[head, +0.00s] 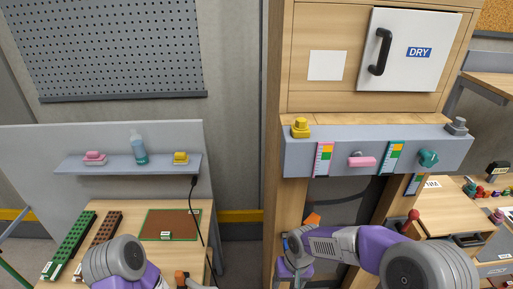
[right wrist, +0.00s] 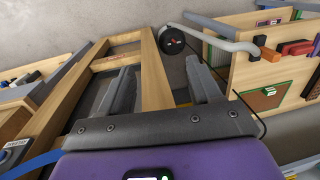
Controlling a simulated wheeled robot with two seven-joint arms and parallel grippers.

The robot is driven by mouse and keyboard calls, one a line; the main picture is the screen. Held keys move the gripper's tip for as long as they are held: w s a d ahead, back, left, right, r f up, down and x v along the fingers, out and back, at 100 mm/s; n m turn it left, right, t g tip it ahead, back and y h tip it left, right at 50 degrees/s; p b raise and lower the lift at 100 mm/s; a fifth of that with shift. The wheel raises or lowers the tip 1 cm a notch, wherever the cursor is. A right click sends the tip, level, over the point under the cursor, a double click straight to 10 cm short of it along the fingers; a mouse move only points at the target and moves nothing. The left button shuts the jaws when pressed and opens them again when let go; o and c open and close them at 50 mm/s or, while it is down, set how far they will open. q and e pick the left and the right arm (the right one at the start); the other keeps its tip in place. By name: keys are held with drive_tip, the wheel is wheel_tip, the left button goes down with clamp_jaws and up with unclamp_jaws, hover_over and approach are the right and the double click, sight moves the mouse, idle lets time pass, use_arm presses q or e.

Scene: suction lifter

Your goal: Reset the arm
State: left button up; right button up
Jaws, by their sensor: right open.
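My right arm comes in from the right in the head view and reaches left in front of the wooden cabinet frame. Its end, near the cabinet's left post (head: 275,130), is small and partly hidden by its own links. In the right wrist view my right gripper (right wrist: 163,92) is open, with its two grey fingers wide apart and nothing between them. Beyond the fingers are a wooden post (right wrist: 156,70) and a grey bent tube (right wrist: 215,38) with a black round end and an orange tip. My left arm shows at the bottom left of the head view; its gripper is out of sight.
A grey panel (head: 300,165) with knobs and coloured scales crosses the cabinet below a white DRY door (head: 425,75). At left, a shelf (head: 115,166) holds a bottle and blocks above a table with a brown board (head: 185,222). Small items crowd the right bench.

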drive_tip(key=s+f+m+y+b, duration=0.1)
drive_tip(key=s+f+b, duration=0.3)
drive_tip(key=f, duration=0.8)
drive_tip(key=s+f+m+b, duration=0.1)
drive_tip(key=s+f+b, duration=0.4)
drive_tip(key=f, duration=0.7)
drive_tip(key=s+f+m+t+y+b, duration=0.1)
drive_tip(key=s+f+b, duration=0.4)
drive_tip(key=f, duration=0.7)
drive_tip(key=shift+d+f+y+b, duration=0.25)
drive_tip(key=shift+d+y+b, duration=0.1)
drive_tip(key=shift+b, duration=0.1)
drive_tip(key=shift+d, duration=0.1)
